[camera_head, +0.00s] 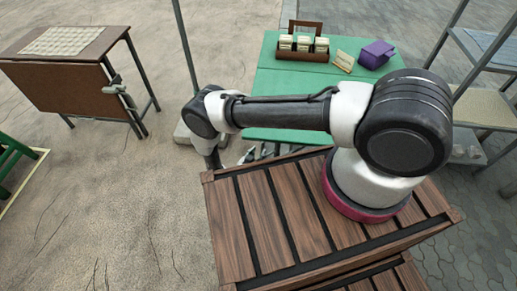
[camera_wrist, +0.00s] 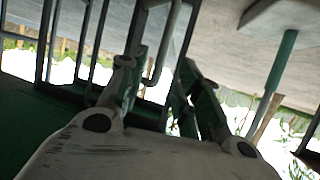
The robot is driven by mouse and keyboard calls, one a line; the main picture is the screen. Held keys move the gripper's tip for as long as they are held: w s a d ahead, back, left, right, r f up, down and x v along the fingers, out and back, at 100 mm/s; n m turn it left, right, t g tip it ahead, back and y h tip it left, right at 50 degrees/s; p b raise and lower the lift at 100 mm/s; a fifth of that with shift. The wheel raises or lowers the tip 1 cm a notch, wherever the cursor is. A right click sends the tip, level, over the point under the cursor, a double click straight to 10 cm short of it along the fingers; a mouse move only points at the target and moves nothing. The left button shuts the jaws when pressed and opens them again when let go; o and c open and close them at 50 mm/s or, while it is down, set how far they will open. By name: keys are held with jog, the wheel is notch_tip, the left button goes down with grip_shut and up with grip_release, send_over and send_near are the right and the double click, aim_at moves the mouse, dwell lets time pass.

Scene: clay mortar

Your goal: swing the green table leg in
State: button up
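The green table (camera_head: 345,98) stands behind the wooden slatted deck in the head view. In the wrist view, its dark green underside (camera_wrist: 30,125) seems to fill the lower left. Several thin dark and grey tubes run from there; I cannot tell which is the green leg. My gripper (camera_wrist: 160,85) has its two fingers spread apart. Grey tubing, one piece bent, shows between and beyond the fingers, and contact is unclear. In the head view my arm reaches left and bends down beyond the deck. The deck and arm hide most of the gripper.
A brown table (camera_head: 65,88) stands left, shelving (camera_head: 485,105) right. A grey pole (camera_head: 184,45) rises near my arm. Ground at front left is clear.

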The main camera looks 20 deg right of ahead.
aim_at(262, 148)
jog(key=x, duration=0.7)
grip_shut()
